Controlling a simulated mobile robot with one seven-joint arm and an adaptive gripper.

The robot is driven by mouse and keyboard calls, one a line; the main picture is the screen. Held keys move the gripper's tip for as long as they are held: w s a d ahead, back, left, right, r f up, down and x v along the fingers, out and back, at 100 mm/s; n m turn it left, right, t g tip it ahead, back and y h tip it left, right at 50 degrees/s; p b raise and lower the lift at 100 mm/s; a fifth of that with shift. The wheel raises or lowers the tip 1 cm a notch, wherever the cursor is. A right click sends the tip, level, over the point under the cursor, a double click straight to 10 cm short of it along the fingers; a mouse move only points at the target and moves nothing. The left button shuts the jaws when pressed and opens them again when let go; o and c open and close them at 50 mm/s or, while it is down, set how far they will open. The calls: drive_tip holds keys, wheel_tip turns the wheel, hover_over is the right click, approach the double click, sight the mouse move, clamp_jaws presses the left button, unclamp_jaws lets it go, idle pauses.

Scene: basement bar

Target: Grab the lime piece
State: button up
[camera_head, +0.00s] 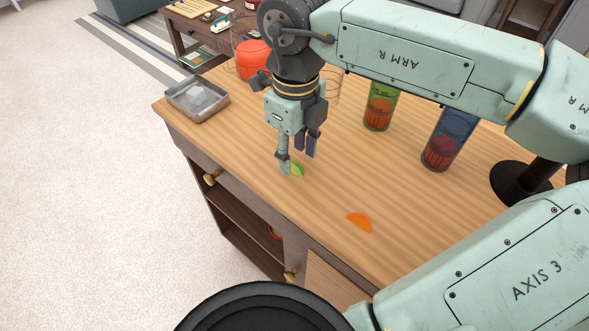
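The lime piece (298,169) is a small green wedge on the wooden counter (270,215), near its front-left edge. My gripper (296,164) points down right at it. One finger is in front of the lime's left side and hides part of it. The other finger, with dark pads, is behind and to the right, and a gap shows between the fingers. The gripper looks open. I cannot tell whether a finger touches the lime.
An orange slice (360,222) lies to the right and nearer. A metal tray (222,108) is at the left corner. A red-orange container (253,60) and a clear glass (333,90) stand behind my gripper.

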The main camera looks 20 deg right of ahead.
wheel_tip(320, 180, down, 2)
drive_tip(key=shift+r, duration=0.1)
drive_tip(key=c, duration=0.9)
drive_tip(key=shift+o, duration=0.2)
